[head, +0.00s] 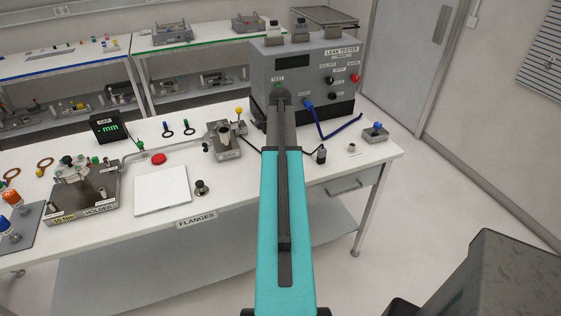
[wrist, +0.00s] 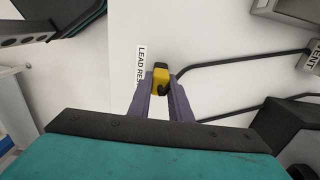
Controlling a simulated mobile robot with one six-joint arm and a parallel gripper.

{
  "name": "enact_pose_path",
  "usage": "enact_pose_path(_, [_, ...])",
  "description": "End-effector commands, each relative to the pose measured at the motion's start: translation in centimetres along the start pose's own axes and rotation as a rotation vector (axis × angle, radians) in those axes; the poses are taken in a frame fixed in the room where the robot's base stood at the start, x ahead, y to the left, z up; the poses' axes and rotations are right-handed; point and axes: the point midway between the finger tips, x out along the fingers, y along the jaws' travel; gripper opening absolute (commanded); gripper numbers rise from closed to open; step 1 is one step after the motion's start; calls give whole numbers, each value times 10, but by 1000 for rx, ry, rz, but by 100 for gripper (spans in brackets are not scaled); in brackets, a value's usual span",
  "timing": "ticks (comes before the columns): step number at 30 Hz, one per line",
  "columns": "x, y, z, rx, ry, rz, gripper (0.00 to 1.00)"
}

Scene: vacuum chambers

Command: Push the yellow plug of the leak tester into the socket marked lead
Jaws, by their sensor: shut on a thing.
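The yellow plug (wrist: 161,72) shows in the wrist view with a black part facing me. My gripper (wrist: 160,82) is shut on it, one purple finger on each side. The plug is beside a white label reading "LEAD RES…" (wrist: 141,65), partly covered; I cannot tell if it touches the surface. The leak tester (head: 295,70) stands at the back right of the bench in the head view. My arm covers the plug, the gripper and part of the tester's front there. I cannot make out the socket marked lead.
A blue plug and cable (head: 322,120) hang at the tester's front. Black cables (wrist: 240,62) run right of my gripper. A metal block with a yellow-knobbed lever (head: 239,111) stands left of my arm. A small block with a blue knob (head: 376,133) is at the right edge.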

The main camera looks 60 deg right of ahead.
Motion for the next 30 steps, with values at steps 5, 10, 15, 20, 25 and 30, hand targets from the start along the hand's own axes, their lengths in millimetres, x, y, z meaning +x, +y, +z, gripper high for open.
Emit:
enact_pose_path(5, [-7, -1, 0, 0, 1, -2, 0])
enact_pose_path(10, [-12, -1, 0, 0, 1, -2, 0])
enact_pose_path(15, [-16, 0, 0, 0, 1, -2, 0])
enact_pose_path(20, [-20, 0, 0, 0, 1, -2, 0])
enact_pose_path(25, [-24, 0, 0, 0, 1, -2, 0])
enact_pose_path(30, [-29, 0, 0, 0, 0, -1, 0])
